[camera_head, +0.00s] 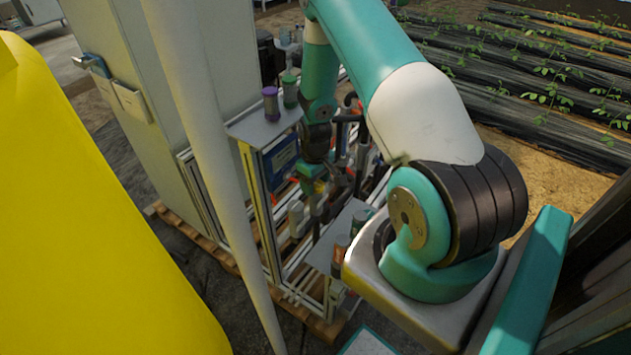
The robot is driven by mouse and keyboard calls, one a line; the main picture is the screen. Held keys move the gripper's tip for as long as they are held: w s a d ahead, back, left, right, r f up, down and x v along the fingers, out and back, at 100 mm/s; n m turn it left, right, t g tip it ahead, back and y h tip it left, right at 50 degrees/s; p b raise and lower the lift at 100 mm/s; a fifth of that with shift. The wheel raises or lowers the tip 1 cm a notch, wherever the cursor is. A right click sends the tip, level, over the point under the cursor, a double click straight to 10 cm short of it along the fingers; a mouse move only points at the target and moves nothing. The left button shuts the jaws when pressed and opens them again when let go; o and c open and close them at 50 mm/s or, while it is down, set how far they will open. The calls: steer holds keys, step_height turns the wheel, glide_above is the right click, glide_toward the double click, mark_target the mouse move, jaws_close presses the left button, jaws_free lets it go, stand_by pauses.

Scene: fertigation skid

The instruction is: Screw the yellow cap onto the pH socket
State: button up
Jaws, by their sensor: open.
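My gripper (336,184) hangs at the end of my arm, in front of the piping inside the skid frame (262,215). It is small in the view, with its jaws open, and I see nothing held in it. I cannot make out the yellow cap. I cannot pick out the pH socket among the pipes and fittings, which my arm and gripper partly cover.
A purple-topped jar (270,104) and a green jar (290,92) stand on a grey upper shelf (250,131). A lower shelf (322,256) holds small containers. A pale post (205,140) and a large yellow body (75,230) stand at left. Planted rows (530,75) lie behind.

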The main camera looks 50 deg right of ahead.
steer(key=shift+r+p, duration=1.4)
steer(key=shift+r, duration=0.65)
steer(key=o, duration=0.6)
steer(key=shift+c, duration=0.2)
steer(key=shift+r, duration=0.1)
step_height(320, 180, up, 9)
steer(key=p, duration=0.6)
steer(key=shift+p, duration=0.3)
